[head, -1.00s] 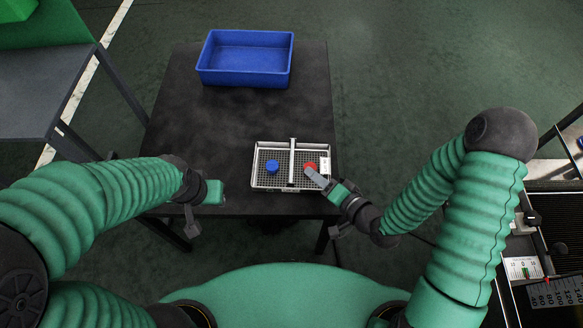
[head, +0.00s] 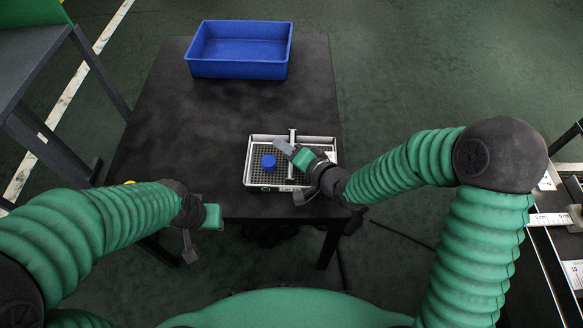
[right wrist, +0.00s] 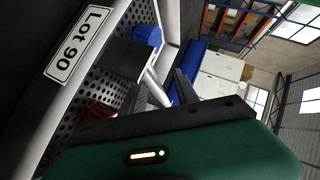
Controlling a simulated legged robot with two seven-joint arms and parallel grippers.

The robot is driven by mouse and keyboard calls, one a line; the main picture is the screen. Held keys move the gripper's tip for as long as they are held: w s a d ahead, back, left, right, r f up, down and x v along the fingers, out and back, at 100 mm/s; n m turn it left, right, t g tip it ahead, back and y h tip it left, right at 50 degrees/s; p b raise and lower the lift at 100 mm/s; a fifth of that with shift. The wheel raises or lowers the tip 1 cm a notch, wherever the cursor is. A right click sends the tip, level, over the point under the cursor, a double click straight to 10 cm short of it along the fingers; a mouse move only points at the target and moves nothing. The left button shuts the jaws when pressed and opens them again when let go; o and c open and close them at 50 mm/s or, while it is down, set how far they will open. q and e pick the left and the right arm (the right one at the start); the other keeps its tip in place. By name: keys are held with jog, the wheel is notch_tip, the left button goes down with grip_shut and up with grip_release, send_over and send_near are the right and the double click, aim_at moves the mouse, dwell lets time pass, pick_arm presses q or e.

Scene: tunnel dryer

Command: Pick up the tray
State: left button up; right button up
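The tray (head: 249,160) is a light metal one with a perforated floor and a raised bar handle (head: 292,137) across its middle. It stands near the front right of the dark table. A blue round piece (head: 268,161) lies in its left half. My right gripper (head: 284,147) is over the right half, its tips at the handle. In the right wrist view its dark fingers look apart, with the silver bar (right wrist: 157,86) between them. That view also shows a red piece (right wrist: 133,103) and a "Lot 90" label (right wrist: 80,45). My left gripper (head: 208,218) is by the front edge, its fingers hidden.
An empty-looking blue bin (head: 238,70) stands at the back of the black table (head: 190,125). The table between bin and tray is clear. A grey bench (head: 28,62) is at the upper left.

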jog(key=shift+w+a+f, duration=0.15)
jog(key=shift+w+a, duration=0.15)
jog(key=shift+d, duration=0.1)
grip_shut()
jog(key=shift+s, duration=0.1)
dwell(1.0)
